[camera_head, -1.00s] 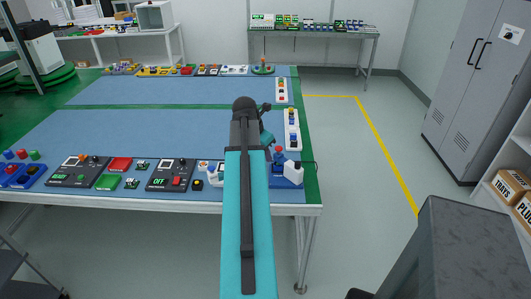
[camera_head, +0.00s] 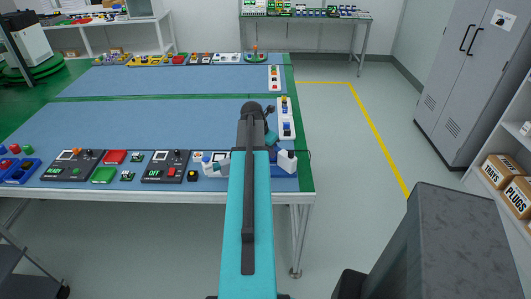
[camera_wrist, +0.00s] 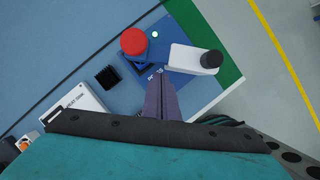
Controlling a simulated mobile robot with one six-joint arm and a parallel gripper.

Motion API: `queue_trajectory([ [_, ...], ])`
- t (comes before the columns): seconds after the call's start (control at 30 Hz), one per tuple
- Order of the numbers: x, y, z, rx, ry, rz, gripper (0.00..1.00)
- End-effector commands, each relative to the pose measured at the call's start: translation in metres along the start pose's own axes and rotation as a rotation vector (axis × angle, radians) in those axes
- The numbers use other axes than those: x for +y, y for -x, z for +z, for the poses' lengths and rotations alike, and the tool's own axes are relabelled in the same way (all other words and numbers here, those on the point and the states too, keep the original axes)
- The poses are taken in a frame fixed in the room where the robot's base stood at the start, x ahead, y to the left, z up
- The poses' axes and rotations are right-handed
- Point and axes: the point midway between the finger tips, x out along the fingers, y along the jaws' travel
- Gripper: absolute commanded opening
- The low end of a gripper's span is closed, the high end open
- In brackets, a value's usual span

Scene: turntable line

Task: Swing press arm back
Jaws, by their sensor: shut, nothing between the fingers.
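In the wrist view a white press arm (camera_wrist: 188,60) with a black knob (camera_wrist: 211,59) at its right end lies over a blue base (camera_wrist: 178,100). A red round cap (camera_wrist: 134,41) stands on the base to its left. My gripper (camera_wrist: 162,80) is shut and empty, its dark fingers over the base, below and left of the white arm. Whether the fingertips touch anything, I cannot tell. In the head view the white arm (camera_head: 287,161) shows at the table's near right corner, just right of my arm, which hides most of the base and my gripper.
A blue-topped table (camera_head: 180,115) carries several panels along its near edge, including a black panel (camera_head: 165,166) and a red block (camera_head: 115,157). A white switch strip (camera_head: 286,120) lines the right edge. A grey cabinet (camera_head: 475,75) stands right; the floor between is clear.

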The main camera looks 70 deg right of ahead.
Motion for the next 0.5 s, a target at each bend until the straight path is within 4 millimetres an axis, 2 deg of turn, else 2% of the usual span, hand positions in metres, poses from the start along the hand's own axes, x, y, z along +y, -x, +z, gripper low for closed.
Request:
queue_trajectory([
  [0.13, 0.0005, -0.0029, 0.0083, 0.0, 0.0, 0.0, 0.0],
  [0.5, 0.0, -0.0044, 0.0097, 0.001, 0.0, 0.0, 0.0],
])
